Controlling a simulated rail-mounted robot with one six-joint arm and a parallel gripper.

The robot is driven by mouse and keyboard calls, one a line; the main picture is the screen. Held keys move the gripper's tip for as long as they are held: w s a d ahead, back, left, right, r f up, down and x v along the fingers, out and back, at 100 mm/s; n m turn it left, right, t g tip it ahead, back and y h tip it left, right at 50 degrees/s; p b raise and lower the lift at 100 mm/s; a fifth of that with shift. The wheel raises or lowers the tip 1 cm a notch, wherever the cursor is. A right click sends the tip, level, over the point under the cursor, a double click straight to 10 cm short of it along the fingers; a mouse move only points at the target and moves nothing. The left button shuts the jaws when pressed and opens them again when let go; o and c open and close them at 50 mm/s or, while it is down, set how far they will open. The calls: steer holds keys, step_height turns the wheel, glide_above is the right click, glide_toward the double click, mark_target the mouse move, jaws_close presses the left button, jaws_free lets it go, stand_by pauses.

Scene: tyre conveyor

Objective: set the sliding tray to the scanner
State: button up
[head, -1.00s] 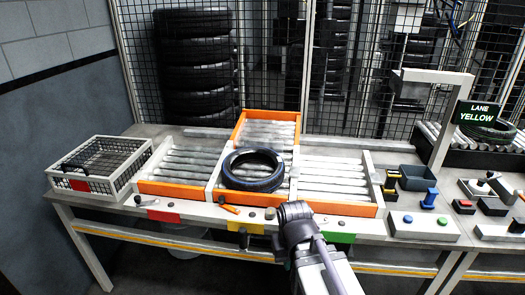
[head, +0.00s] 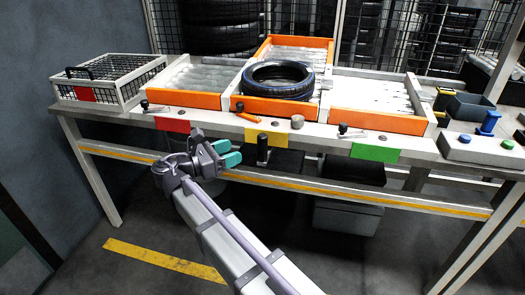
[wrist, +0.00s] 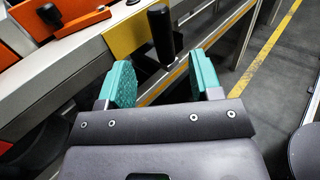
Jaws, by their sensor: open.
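My gripper (head: 226,154) has two teal fingertips and is open and empty, in front of the table and below its front edge. A black upright handle (head: 263,150) hangs below the yellow tag (head: 268,138), just right of the fingertips. In the wrist view the handle (wrist: 165,32) stands beyond the gap between the open fingers (wrist: 158,84), apart from them. A dark tyre (head: 277,79) lies flat on the middle roller section, behind its orange front board (head: 272,107). I cannot tell which part is the sliding tray, and no scanner is clearly recognisable.
A wire basket (head: 113,93) stands at the table's left end. Red (head: 173,125) and green (head: 375,153) tags mark the front edge beside small levers. A button box (head: 482,149) and dark bin (head: 470,107) are at the right. Floor in front is open.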

mark_target(258, 143)
steer(key=x, duration=1.1)
steer(key=shift+f, duration=0.1)
jaws_close()
